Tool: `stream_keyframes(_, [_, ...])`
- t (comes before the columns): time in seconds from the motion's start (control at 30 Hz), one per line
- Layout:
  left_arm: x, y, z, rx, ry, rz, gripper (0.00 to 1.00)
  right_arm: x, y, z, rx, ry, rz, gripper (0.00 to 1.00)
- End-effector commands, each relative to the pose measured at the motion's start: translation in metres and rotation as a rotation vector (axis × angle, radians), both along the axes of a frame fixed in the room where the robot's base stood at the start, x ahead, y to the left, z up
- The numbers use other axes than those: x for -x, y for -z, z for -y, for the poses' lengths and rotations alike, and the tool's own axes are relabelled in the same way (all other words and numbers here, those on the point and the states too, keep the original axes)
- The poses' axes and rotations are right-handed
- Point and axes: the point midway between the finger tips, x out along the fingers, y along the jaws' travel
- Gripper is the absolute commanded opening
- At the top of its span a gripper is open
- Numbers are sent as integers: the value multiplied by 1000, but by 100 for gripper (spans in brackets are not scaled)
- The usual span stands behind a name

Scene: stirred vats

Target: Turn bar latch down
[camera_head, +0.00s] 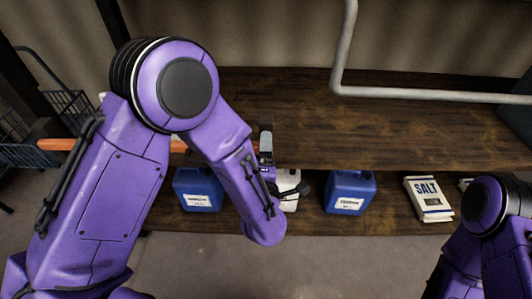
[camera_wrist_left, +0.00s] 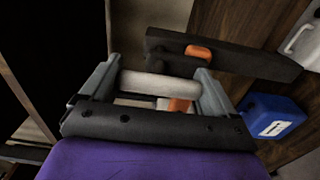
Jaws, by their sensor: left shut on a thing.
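My left gripper (camera_wrist_left: 160,88) is shut on a pale cylindrical grip (camera_wrist_left: 158,84), which lies crosswise between its two grey fingers. The grip seems to belong to the bar latch. A dark bar (camera_wrist_left: 240,58) with an orange piece (camera_wrist_left: 198,52) through it is just beyond the fingers, and more orange shows below the grip. In the head view, an orange bar (camera_head: 62,145) runs level behind my left arm, which hides its middle. The left gripper (camera_head: 266,150) is small there, at the shelf's front edge, partly hidden by the forearm. My right gripper is out of view.
A wooden shelf (camera_head: 400,140) spans the back, with a pale pipe (camera_head: 341,60) above. Below stand blue jugs (camera_head: 198,190) (camera_head: 350,192), a white container (camera_head: 289,188) and a salt bag (camera_head: 428,199). A wire basket (camera_head: 70,104) is at the left.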

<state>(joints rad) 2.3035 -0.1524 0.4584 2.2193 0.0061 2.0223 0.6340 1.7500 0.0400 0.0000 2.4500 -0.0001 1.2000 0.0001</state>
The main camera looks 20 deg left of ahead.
Motion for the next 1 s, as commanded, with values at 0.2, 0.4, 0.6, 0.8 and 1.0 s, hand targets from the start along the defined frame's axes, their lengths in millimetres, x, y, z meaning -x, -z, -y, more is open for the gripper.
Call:
stream_keyframes(0.2, [1,1,0,-4,2,-3,100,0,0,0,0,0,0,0])
stream_keyframes(0.4, [0,1,0,-2,1,-2,100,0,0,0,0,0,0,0])
stream_keyframes(0.6, [23,4,8,-4,6,-2,100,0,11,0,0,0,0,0])
stream_keyframes(0.8, [70,4,21,-4,6,-2,100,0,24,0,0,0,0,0])
stream_keyframes(1.0, [98,2,29,-3,4,-3,100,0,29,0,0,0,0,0])
